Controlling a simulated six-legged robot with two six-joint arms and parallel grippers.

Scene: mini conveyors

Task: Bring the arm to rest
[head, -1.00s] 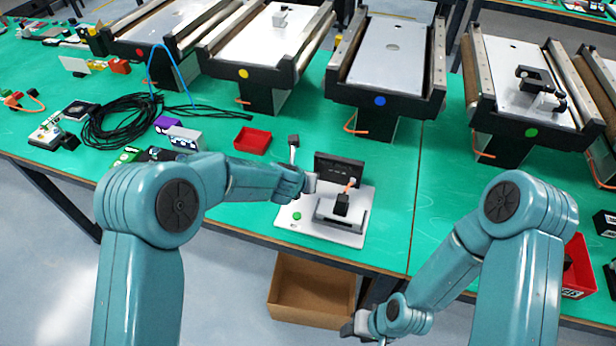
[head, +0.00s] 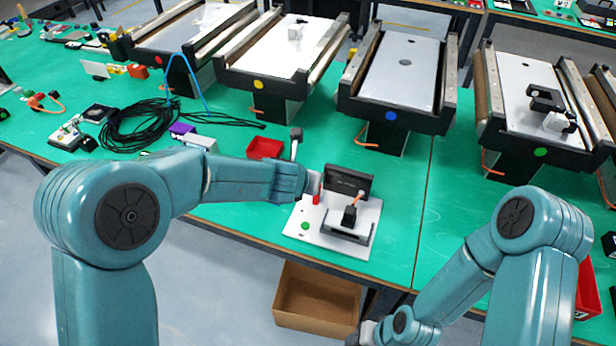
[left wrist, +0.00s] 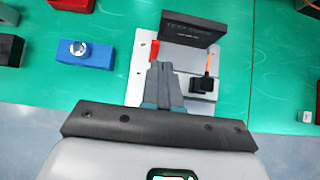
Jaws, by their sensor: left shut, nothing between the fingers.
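My left gripper (head: 314,183) is over the left part of a white test fixture (head: 298,222), beside its upright black panel (head: 349,182). In the left wrist view, the shut grey fingers (left wrist: 164,78) point over the fixture plate (left wrist: 142,68), with nothing visible between them. A small red part (head: 316,198) of the fixture shows close to the fingertips; I cannot tell whether they touch. A black block (head: 349,215) with an orange cable stands in front of the panel. My right gripper (head: 362,333) hangs low at the bottom edge, mostly cut off.
Several mini conveyors (head: 398,75) line the back. An open cardboard box (head: 318,300) is below the table's front edge. Green tabletop right of the fixture is clear.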

